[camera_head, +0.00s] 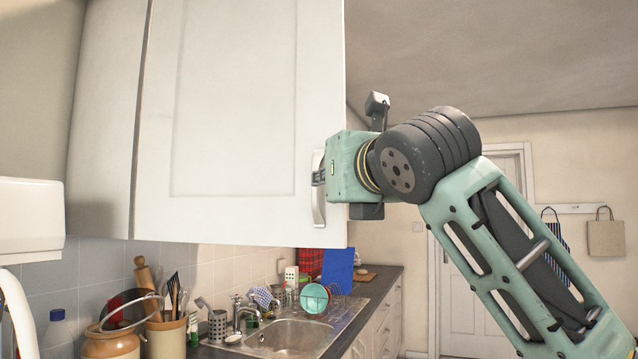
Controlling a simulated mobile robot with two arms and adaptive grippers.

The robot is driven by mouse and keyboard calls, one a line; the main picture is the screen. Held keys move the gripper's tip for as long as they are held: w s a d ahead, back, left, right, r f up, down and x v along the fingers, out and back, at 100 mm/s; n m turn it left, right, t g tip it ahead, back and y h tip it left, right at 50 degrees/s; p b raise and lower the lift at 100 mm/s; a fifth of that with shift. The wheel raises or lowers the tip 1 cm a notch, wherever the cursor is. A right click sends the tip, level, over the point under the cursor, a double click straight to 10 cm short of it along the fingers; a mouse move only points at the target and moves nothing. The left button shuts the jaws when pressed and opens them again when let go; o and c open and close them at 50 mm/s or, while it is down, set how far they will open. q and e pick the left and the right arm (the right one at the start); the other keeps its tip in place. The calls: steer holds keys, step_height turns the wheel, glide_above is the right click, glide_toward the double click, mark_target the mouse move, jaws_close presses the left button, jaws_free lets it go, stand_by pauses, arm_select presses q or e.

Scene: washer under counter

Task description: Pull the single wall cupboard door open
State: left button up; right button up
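The white wall cupboard door (235,110) fills the upper left of the head view, with a recessed panel. Its vertical metal handle (318,210) is at the lower right edge. A dark line runs down the door's left edge beside another white cupboard surface (105,110); I cannot tell whether the door stands ajar. My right gripper (319,178) comes in from the right, and its narrow dark fingertips are closed together at the handle bar. The gripper's body partly hides the door's right edge. My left gripper is not in view.
Below are a sink (290,337), a tap (238,312), a utensil pot (166,335) and a stoneware jar (110,342). A white room door (478,250) and a hanging bag (606,238) are at the back right.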

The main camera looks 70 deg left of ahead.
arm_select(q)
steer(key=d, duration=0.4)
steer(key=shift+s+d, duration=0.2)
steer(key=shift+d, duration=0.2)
